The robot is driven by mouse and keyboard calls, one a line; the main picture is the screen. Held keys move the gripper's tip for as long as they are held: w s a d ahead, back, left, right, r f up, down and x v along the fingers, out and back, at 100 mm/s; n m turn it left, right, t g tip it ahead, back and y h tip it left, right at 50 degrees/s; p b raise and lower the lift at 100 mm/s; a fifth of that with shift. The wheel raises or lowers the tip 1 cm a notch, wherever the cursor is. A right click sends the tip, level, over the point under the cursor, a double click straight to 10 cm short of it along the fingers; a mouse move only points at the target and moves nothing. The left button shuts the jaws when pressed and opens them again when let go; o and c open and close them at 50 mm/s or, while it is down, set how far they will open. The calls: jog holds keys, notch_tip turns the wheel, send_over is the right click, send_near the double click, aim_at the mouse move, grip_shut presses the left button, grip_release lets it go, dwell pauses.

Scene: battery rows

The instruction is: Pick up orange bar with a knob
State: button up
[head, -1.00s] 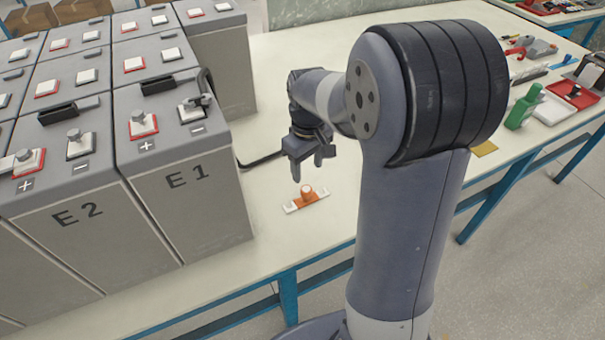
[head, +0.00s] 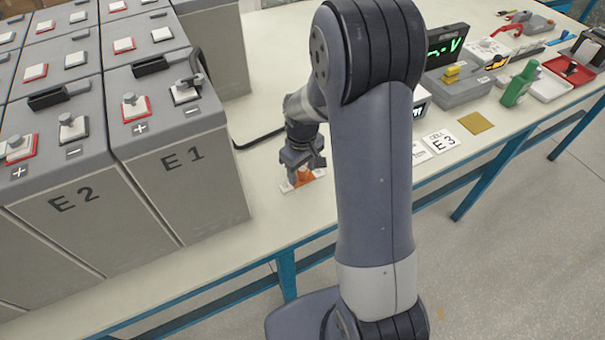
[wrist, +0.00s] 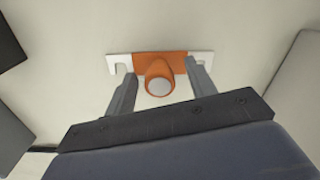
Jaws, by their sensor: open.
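The orange bar with a knob (head: 303,178) lies on the table near its front edge, right of the battery marked E1. In the wrist view the bar (wrist: 176,62) has an orange middle, white slotted ends and an upright orange knob (wrist: 159,80) with a pale top. My gripper (head: 303,172) is just above the bar in the head view and partly hides it. In the wrist view its two fingers (wrist: 160,90) are apart, one on each side of the knob. No contact with the knob shows.
Battery E1 (head: 180,185) and battery E2 (head: 75,215) stand close on the left. A black cable (head: 258,140) lies on the table behind my gripper.

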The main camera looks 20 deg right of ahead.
aim_at(302, 168)
jog(key=shift+c, duration=0.4)
jog(key=c, duration=1)
jog(key=shift+c, duration=0.2)
jog(key=shift+r, duration=0.1)
notch_tip(302, 168, up, 10)
jog(key=shift+f, duration=0.1)
